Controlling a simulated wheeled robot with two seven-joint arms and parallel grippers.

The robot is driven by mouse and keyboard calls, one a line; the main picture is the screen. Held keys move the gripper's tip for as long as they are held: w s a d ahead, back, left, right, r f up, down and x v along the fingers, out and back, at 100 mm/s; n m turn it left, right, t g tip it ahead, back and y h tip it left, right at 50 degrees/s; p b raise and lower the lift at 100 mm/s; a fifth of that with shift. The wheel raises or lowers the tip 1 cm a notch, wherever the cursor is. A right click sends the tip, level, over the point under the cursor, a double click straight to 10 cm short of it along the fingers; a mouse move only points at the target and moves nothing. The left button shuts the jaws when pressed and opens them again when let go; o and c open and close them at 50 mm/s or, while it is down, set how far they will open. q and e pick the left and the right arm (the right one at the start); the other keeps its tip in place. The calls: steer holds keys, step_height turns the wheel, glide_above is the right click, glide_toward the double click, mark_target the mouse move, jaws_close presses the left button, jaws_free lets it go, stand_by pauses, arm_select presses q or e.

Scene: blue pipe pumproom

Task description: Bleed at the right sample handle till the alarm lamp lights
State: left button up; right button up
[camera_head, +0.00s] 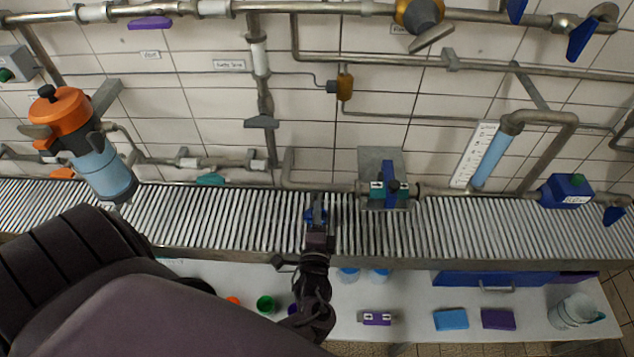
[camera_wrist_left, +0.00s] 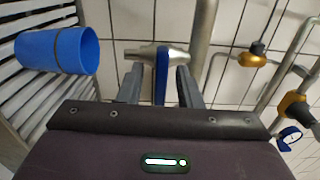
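My left gripper (camera_head: 317,205) is over the slatted grating by the wall; it also shows in the left wrist view (camera_wrist_left: 160,82). Its two fingers are apart, one on each side of a blue lever handle (camera_wrist_left: 162,72) on a grey metal valve fitting, with visible gaps. In the left wrist view a blue cup (camera_wrist_left: 50,50) with a darker band stands on the slats beside the fitting. In the head view a bit of blue shows at the gripper, mostly covered. I cannot tell which lamp is the alarm lamp. My right gripper is not in view.
A blue box (camera_head: 567,191) with a green knob or lamp is at the right. A grey box (camera_head: 13,62) with a green button is at far left. An orange-and-blue pump (camera_head: 97,165) stands left. A white level gauge (camera_head: 474,155) and pipes line the wall. Several items lie on the lower bench.

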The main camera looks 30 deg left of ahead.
arm_select(q)
steer(key=b+v, duration=0.1)
steer(key=v, duration=0.6)
steer(key=shift+s+d+b, duration=0.2)
steer(key=shift+s+b, duration=0.1)
steer(key=shift+b, duration=0.05)
